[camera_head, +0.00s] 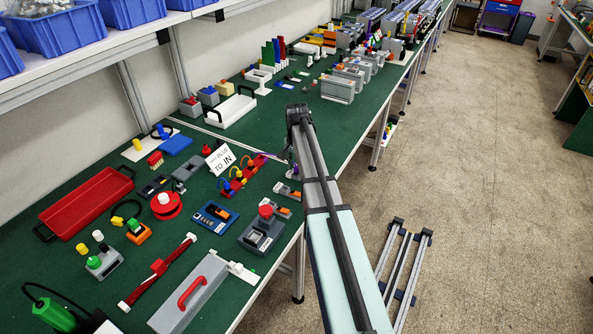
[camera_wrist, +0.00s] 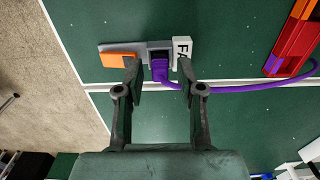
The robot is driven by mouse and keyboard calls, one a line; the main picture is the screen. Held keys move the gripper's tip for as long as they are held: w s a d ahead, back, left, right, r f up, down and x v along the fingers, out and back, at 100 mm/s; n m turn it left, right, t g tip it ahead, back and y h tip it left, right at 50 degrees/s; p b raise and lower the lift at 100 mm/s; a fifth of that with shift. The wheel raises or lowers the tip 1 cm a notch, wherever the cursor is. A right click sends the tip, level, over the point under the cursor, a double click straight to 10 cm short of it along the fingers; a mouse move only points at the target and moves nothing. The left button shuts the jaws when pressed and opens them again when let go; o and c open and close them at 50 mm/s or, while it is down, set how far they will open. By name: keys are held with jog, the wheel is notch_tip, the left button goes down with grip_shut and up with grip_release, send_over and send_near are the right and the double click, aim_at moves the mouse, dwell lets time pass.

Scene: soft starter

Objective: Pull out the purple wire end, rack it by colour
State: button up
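In the wrist view, the purple wire end (camera_wrist: 160,72) is a purple plug at a dark socket in a small grey block (camera_wrist: 142,47) with an orange part and a white label. The purple wire (camera_wrist: 235,88) runs from it to the right. My gripper (camera_wrist: 158,64) is open, its two fingers on either side of the plug with gaps visible. A red, orange and purple block (camera_wrist: 292,45) lies at the upper right, its purple part near the wire. In the head view, my arm largely hides my gripper and the plug. Red, yellow and blue wired blocks (camera_head: 237,172) stand left of it.
A white card (camera_head: 220,158) reading "BLUE TO IN" stands behind the wired blocks. A grey box with a red button (camera_head: 262,230) and a blue device (camera_head: 215,216) are nearby. The green bench (camera_head: 200,265) ends at its front edge close to my arm.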

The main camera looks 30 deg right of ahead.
jog(key=shift+f, duration=0.1)
grip_shut()
jog(key=shift+r, duration=0.25)
jog(key=shift+r+p, duration=0.55)
jog(key=shift+r, duration=0.1)
jog(key=shift+r+p, duration=0.5)
jog(key=shift+r, duration=0.35)
